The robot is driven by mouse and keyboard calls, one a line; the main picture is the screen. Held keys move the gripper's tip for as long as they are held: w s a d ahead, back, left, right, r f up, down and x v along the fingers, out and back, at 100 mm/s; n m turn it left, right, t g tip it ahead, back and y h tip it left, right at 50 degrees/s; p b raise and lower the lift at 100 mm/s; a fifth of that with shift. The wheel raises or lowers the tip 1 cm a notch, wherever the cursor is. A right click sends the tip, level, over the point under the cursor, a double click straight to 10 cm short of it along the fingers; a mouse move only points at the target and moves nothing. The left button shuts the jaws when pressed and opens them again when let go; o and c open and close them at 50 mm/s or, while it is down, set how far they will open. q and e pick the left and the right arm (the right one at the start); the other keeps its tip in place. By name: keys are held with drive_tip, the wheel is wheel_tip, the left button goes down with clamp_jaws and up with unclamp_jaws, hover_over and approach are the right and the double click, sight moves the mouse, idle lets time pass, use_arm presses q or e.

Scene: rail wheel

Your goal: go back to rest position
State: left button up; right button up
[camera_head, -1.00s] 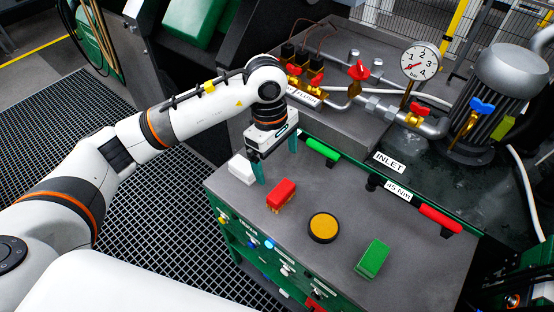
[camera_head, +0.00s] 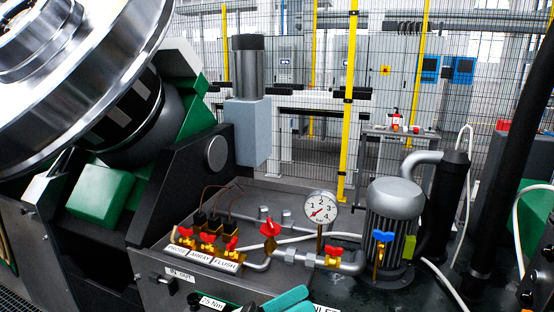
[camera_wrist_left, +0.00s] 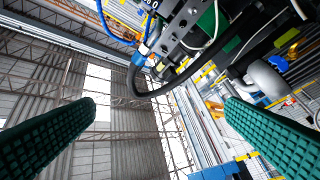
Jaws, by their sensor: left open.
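My left gripper (camera_head: 288,300) shows in the head view only as teal fingers at the bottom edge, in front of the pump bench. In the left wrist view its two green ribbed fingers (camera_wrist_left: 160,105) stand wide apart, with nothing between them. That view points up toward the hall roof and past black machinery. The rest of my left arm is out of the head view. My right gripper is in neither view.
A large shiny rail wheel (camera_head: 65,60) fills the upper left. Behind my fingers are red-handled valves (camera_head: 270,230), a pressure gauge (camera_head: 320,208) and a grey motor (camera_head: 392,218). A mesh fence with yellow posts (camera_head: 349,110) stands behind.

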use_arm(q)
drive_tip(key=w+a+f+n+t+y, duration=0.25)
drive_tip(key=a+n+t+y, duration=0.4)
drive_tip(key=n, duration=0.55)
drive_tip(key=w+a+f+n+t+y, duration=0.1)
drive_tip(key=w+a+n+t+y, duration=0.3)
drive_tip(key=a+n+t+y, duration=0.55)
wheel_tip(320, 180, down, 10)
drive_tip(key=s+a+n+g+y, duration=0.1)
drive_tip(key=a+n+g+y, duration=0.3)
drive_tip(key=n, duration=0.7)
drive_tip(key=s+a+f+n+g+y, duration=0.25)
drive_tip(key=s+f+n+g, duration=0.65)
drive_tip(key=s+f+g, duration=0.95)
drive_tip(key=s+f+t, duration=0.1)
drive_tip(key=s+f, duration=0.1)
drive_tip(key=f, duration=1)
drive_tip(key=s+f+t, duration=0.2)
drive_tip(key=f, duration=0.9)
drive_tip(key=s+a+f+g, duration=0.1)
drive_tip(key=s+a+f, duration=0.1)
drive_tip(key=s+f, duration=1.3)
wheel_tip(320, 180, down, 3)
drive_tip(key=shift+s+a+m+g+h, duration=0.35)
drive_tip(key=shift+a+m, duration=0.05)
drive_tip(key=shift+m, duration=0.05)
